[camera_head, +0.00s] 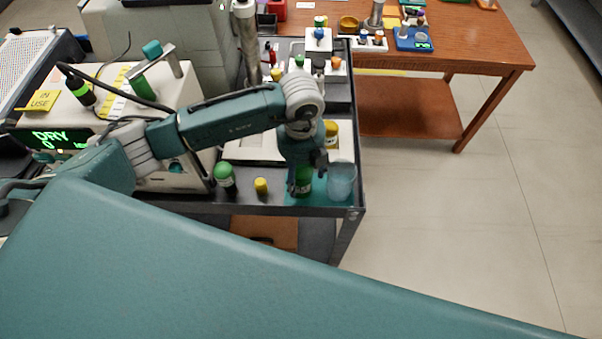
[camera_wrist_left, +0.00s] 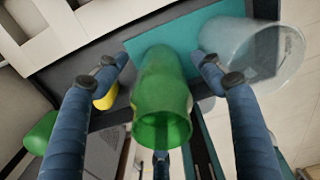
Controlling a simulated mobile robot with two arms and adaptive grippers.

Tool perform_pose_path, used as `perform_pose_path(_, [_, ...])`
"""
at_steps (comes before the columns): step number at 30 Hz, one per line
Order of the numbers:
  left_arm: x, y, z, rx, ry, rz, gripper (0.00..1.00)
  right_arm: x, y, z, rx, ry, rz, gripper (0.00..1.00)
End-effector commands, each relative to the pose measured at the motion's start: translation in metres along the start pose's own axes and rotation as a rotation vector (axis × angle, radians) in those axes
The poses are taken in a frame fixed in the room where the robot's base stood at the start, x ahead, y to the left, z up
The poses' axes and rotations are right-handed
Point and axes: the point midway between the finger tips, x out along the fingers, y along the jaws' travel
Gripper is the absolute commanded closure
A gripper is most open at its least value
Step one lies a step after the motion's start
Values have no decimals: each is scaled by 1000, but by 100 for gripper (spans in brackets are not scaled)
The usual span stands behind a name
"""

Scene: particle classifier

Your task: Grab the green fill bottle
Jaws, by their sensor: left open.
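A green bottle (camera_head: 303,184) stands on a teal mat (camera_head: 318,200) at the near right of the dark cart, partly hidden by my gripper. In the left wrist view this green bottle (camera_wrist_left: 163,95) shows an open, round green mouth. My left gripper (camera_head: 304,160) is right at the bottle. Its blue fingers (camera_wrist_left: 158,72) are open, one on each side of the bottle, with visible gaps. I cannot read which is labelled fill. My right gripper is not in view.
A clear bluish beaker (camera_head: 342,182) stands close to the right of the bottle, near the cart edge. Open floor (camera_head: 450,220) lies right of the cart.

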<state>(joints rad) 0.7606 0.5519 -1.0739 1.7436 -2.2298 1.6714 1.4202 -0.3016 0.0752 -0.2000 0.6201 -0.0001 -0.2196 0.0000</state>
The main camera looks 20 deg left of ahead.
Motion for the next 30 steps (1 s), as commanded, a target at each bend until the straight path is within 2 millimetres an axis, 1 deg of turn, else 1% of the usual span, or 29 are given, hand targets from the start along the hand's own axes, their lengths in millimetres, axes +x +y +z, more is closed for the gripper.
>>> perform_pose_path(2, [0, 0, 0, 0, 0, 0, 32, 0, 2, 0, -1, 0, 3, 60])
perform_pose_path(3, [0, 0, 0, 1, 0, 0, 36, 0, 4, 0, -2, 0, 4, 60])
perform_pose_path(8, [0, 0, 0, 0, 0, 0, 68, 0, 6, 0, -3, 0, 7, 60])
perform_pose_path(9, [0, 0, 0, 0, 0, 0, 76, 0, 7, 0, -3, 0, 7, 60])
perform_pose_path(11, [0, 0, 0, 0, 0, 0, 88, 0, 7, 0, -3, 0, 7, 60])
perform_pose_path(12, [0, 0, 0, 0, 0, 0, 92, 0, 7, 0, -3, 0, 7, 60])
perform_pose_path(23, [-4, -1, 1, 0, -1, -2, 92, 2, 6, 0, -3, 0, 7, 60])
perform_pose_path(26, [-12, -1, 1, 0, -1, -3, 92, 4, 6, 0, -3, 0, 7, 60])
perform_pose_path(30, [-32, -1, 1, 1, -4, -4, 92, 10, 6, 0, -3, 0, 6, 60])
